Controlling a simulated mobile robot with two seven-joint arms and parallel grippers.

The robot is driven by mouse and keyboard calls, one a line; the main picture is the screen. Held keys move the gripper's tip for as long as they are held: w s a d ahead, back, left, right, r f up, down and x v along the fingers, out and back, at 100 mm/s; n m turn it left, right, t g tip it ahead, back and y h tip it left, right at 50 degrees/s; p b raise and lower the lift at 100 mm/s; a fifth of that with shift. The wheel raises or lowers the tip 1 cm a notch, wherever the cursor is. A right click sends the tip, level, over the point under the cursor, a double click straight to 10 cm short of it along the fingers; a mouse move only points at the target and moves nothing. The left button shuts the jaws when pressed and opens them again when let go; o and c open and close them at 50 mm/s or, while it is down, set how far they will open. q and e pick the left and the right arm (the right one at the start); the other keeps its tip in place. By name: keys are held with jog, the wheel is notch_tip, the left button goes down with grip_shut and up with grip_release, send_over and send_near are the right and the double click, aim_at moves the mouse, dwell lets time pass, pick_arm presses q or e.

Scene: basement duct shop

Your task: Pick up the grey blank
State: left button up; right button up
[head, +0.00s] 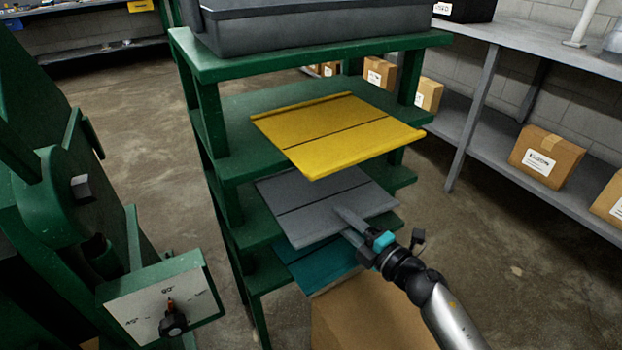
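The grey blank (312,208) is a flat sheet with a dark line across it. It lies on a middle shelf of the green rack, below a yellow sheet and above a teal one. Its front edge juts out past the shelf. My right gripper (346,223) is at this front edge. One finger shows over the top of the blank and the other shows just at or below the edge. I cannot tell whether the fingers press on the sheet. My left gripper is not in view.
The yellow sheet (338,133) juts out just above. The teal sheet (318,264) lies below, over a cardboard box (365,312). A grey bin (300,28) sits on the rack top (215,66). A green machine with an angle dial (155,302) stands at left.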

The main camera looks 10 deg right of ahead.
grip_shut()
dwell(1.2)
